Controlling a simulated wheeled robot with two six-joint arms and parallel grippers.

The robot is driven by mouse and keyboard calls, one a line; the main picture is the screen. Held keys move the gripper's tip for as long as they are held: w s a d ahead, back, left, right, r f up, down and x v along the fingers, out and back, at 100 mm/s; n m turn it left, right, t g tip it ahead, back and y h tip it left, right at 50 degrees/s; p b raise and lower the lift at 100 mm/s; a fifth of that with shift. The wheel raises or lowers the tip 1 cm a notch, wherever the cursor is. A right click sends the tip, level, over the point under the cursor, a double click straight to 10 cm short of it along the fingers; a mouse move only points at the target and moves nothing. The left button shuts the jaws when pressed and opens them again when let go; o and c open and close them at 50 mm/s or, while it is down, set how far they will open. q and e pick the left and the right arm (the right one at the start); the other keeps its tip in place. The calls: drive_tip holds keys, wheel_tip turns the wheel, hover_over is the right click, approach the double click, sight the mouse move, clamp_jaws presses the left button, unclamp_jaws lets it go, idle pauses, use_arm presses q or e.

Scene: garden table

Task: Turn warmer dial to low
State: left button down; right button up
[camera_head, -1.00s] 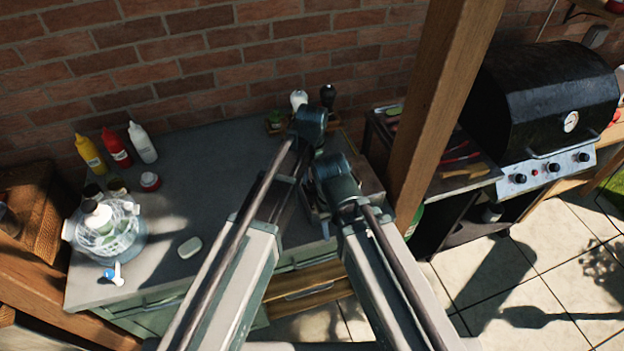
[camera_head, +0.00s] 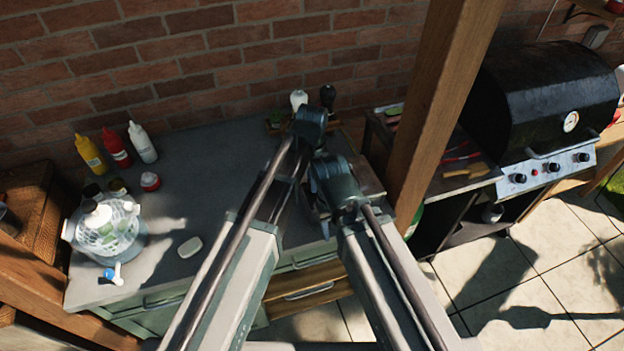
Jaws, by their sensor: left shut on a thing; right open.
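My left gripper (camera_head: 309,125) is at the back right of the grey cabinet top, behind the end of its arm. My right gripper (camera_head: 335,180) is a little lower and to the right, also mostly covered by its own wrist. The fingertips of both are hidden. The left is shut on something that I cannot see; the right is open. A box-like appliance (camera_head: 369,181) shows partly behind my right wrist, beside the wooden post. It may be the warmer, but I cannot tell. No warmer dial is visible, so its setting cannot be read.
Yellow (camera_head: 90,154), red (camera_head: 116,148) and white (camera_head: 142,142) bottles stand at the back left of the cabinet top (camera_head: 200,165). A glass vessel with a tap (camera_head: 108,232) and a white soap-like piece (camera_head: 190,247) stand nearer. A wooden post (camera_head: 440,100) and a black grill (camera_head: 545,100) are right.

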use_arm(q)
drive_tip(key=shift+m, duration=1.1)
drive_tip(key=c, duration=0.5)
unclamp_jaws()
drive_tip(key=shift+r, duration=0.1)
wheel_tip(320, 180, up, 14)
drive_tip(key=p, duration=1.4)
drive_tip(key=shift+f, duration=0.25)
